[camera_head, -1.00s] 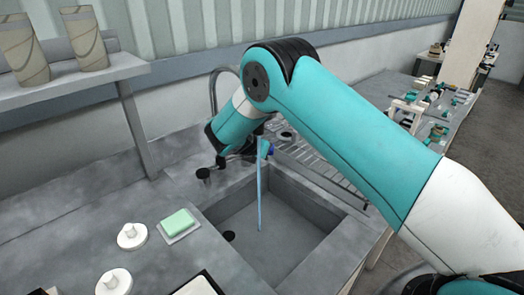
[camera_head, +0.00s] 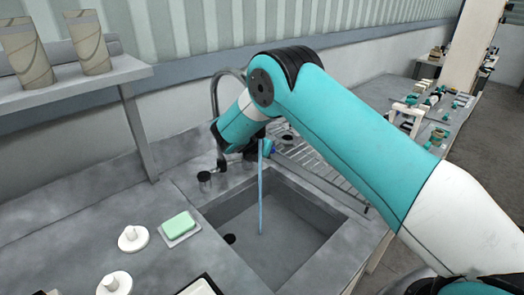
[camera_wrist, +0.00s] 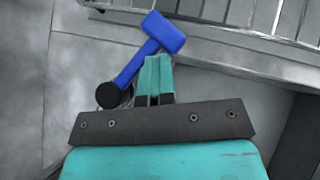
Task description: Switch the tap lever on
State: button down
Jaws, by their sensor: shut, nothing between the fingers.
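The tap lever (camera_wrist: 148,52) is a blue bar with a block-shaped end, joined to a round black pivot (camera_wrist: 109,96) in the wrist view. It is mostly hidden behind my arm in the head view, where a bit of blue shows. The tap's grey curved spout (camera_head: 214,92) stands behind the sink. A thin blue stream of water (camera_head: 261,190) falls into the sink basin (camera_head: 285,225). My gripper (camera_wrist: 154,66) has its teal fingers shut and empty, right beside the lever's bar. I cannot tell whether they touch.
A soap dish with green soap (camera_head: 179,226) and white knobs (camera_head: 132,238) lie on the counter left of the sink. A wire drying rack (camera_head: 325,170) is at the right. A shelf with two cups (camera_head: 89,45) is upper left.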

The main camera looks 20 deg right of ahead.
jog(key=shift+s+d+f, duration=0.3)
jog(key=shift+d, duration=0.25)
jog(key=w+b+v, duration=0.1)
jog(key=b+v, duration=0.2)
jog(key=v, duration=0.9)
jog(key=shift+s+a+r, duration=0.2)
jog(key=shift+a+r, duration=0.05)
jog(key=shift+a, duration=0.35)
